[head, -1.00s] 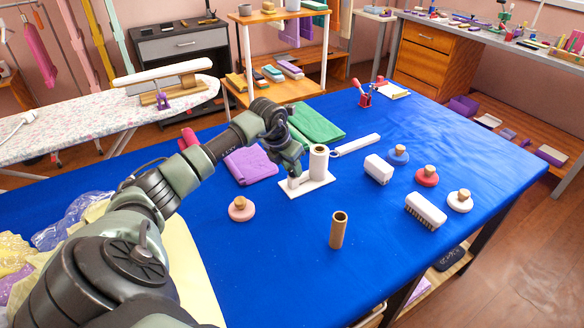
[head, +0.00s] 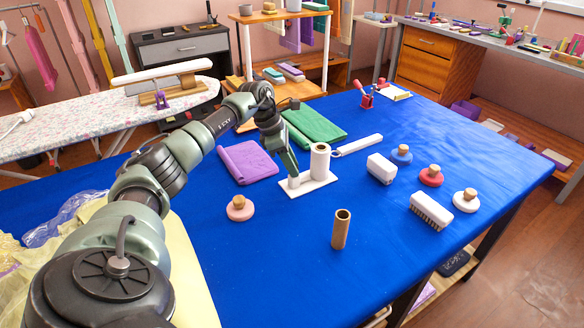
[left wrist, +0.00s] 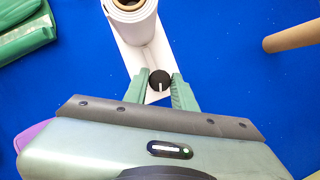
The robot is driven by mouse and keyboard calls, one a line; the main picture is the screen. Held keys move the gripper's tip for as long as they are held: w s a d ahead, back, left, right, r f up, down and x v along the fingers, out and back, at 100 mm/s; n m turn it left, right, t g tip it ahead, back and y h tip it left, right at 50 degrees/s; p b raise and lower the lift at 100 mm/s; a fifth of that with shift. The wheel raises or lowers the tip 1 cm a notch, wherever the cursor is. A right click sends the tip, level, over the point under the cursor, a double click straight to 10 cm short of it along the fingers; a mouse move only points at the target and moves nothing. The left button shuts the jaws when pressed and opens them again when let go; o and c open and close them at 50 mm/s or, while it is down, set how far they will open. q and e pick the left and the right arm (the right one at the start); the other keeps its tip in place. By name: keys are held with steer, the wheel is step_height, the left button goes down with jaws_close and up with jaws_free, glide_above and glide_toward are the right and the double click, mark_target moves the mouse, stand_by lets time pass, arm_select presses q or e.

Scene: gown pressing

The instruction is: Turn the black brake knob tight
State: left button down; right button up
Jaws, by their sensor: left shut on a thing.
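The black brake knob (left wrist: 160,80) shows in the left wrist view as a round dark cap with a pale line on it. It sits at the near end of a white base plate (head: 318,184). My left gripper (left wrist: 160,90) comes down over that end, with its green fingers on both sides of the knob, shut on it. In the head view my left gripper (head: 289,172) hides the knob. A white roll (head: 320,160) with a brown core stands upright on the other end of the plate. My right gripper is not in view.
A brown cardboard tube (head: 341,229) stands in front of the plate. A pink round pad with a wooden knob (head: 240,208) lies at the left. Folded purple cloth (head: 248,162) and green cloth (head: 318,124) lie behind. White brushes and round pads are at the right.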

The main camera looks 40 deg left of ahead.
arm_select(q)
steer(key=shift+w+m+g+h+b, duration=0.1)
steer(key=shift+m+g+h+b, duration=0.3)
steer(key=shift+m, duration=1.3)
steer(key=shift+a, duration=0.1)
steer(key=c, duration=1.2)
jaws_free()
steer(key=shift+o, duration=0.2)
steer(key=v, duration=0.8)
steer(key=shift+w+b, duration=0.15)
steer(key=shift+b, duration=0.15)
